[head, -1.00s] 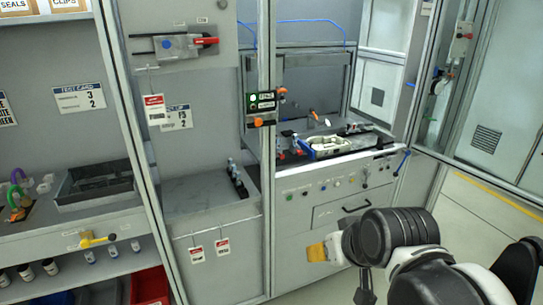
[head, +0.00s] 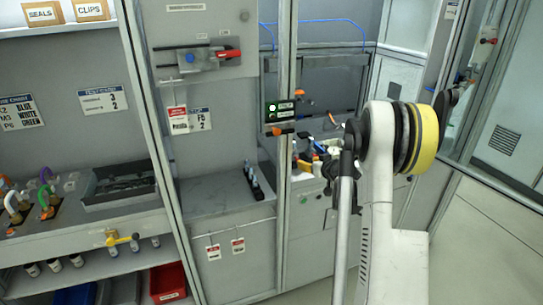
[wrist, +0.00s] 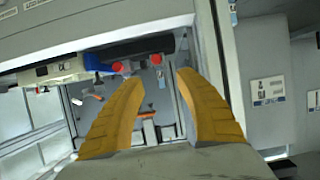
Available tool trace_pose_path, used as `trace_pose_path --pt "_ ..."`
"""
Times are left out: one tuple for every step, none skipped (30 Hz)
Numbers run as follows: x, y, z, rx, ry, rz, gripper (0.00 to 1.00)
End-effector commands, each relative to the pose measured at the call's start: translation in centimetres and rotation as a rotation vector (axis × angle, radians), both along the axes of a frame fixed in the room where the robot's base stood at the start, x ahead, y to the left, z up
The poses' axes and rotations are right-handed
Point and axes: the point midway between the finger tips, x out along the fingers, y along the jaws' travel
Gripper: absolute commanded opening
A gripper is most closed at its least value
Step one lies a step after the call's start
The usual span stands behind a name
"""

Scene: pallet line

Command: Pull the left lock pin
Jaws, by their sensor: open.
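Two round red knobs, which look like lock pin heads, show in the wrist view: one (wrist: 117,66) to the left and one (wrist: 156,58) to the right, beside a dark bar. This view appears turned over, so I cannot tell which knob is the left pin. My gripper (wrist: 158,80) is open, with its two yellow fingers apart and nothing held. The right-hand knob appears between and beyond the fingertips; no contact shows. In the head view my arm covers part of the work bay, and the fingers and knobs cannot be made out there.
A white and blue item (wrist: 75,68) lies left of the knobs in the wrist view. In the head view a frame post (head: 284,190) carries a green-lit control box (head: 283,110). A panel with a red-handled lever (head: 228,54) is left of it.

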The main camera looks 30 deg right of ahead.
Motion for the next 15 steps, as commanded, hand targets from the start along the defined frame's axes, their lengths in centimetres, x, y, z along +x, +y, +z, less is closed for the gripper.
trace_pose_path --pt "-0.1 -0.8 -0.4 -0.003 -0.006 -0.008 0.41" --pt "-0.1 -1.1 -0.6 -0.004 -0.009 -0.010 0.41" --pt "0.0 -1.3 -0.8 -0.007 -0.012 -0.012 0.41" --pt "0.1 -1.5 -1.0 -0.007 -0.012 -0.013 0.41" --pt "0.4 -1.6 -1.1 -0.008 -0.013 -0.013 0.41" --pt "0.8 -1.6 -1.4 -0.007 -0.013 -0.012 0.41" --pt "1.2 -1.7 -1.5 -0.007 -0.013 -0.012 0.41" --pt "1.7 -1.8 -1.8 -0.008 -0.012 -0.012 0.41" --pt "2.4 -1.9 -2.1 -0.009 -0.012 -0.012 0.41" --pt "2.9 -2.1 -2.4 -0.009 -0.011 -0.012 0.41" --pt "3.5 -2.2 -2.6 -0.008 -0.011 -0.011 0.41" --pt "4.3 -2.3 -3.0 -0.007 -0.012 -0.011 0.41" --pt "4.8 -2.4 -3.2 -0.007 -0.012 -0.010 0.41" --pt "5.4 -2.5 -3.4 -0.007 -0.012 -0.010 0.41" --pt "6.1 -2.8 -3.7 -0.007 -0.012 -0.011 0.41"
